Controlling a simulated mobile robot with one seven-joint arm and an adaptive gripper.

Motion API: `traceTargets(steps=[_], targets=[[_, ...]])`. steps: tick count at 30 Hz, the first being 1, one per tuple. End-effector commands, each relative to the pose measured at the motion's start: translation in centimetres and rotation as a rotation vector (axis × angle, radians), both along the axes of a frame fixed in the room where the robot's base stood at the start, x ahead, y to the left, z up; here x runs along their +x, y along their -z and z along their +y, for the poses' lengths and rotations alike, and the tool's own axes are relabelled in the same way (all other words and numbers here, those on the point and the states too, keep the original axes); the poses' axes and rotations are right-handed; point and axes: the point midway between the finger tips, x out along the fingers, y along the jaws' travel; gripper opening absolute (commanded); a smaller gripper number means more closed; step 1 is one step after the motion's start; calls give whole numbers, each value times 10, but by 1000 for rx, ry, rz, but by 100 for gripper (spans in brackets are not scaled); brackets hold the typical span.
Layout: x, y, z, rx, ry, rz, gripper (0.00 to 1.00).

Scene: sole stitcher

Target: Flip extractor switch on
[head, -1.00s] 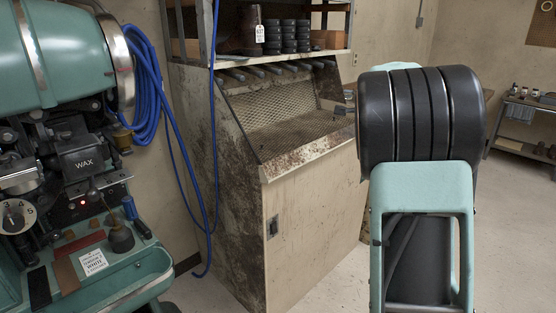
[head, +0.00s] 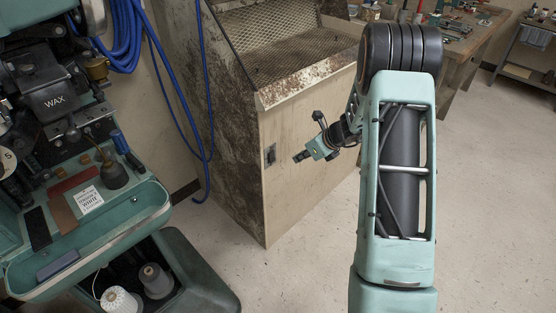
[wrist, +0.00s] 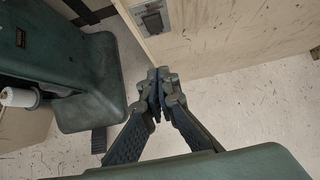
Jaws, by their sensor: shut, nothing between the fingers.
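The extractor switch (head: 270,155) is a small dark rocker in a metal plate on the front panel of the extractor cabinet (head: 310,170), near its left edge. It also shows in the wrist view (wrist: 152,20), at the top, beyond the fingertips. Which way the rocker is set I cannot tell. My gripper (head: 299,157) is to the right of the switch in the head view, pointing toward it and apart from it. In the wrist view my gripper (wrist: 158,78) has its fingertips together with nothing between them, below the switch plate.
The green stitcher machine (head: 100,200) stands at the left, with thread spools (head: 155,280) in its base. Blue hose (head: 205,130) hangs between it and the cabinet. A cluttered workbench (head: 450,30) is at the back right. The floor (head: 490,180) at right is clear.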

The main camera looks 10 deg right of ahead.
Motion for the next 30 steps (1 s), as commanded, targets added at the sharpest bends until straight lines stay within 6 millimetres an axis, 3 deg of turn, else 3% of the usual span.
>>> traceTargets(steps=[8, 22, 30], targets=[[6, 9, 4, -3, -3, -1, 0], [51, 83, 37, -5, -4, 0, 0], [78, 83, 56, -5, -5, -2, 0]])
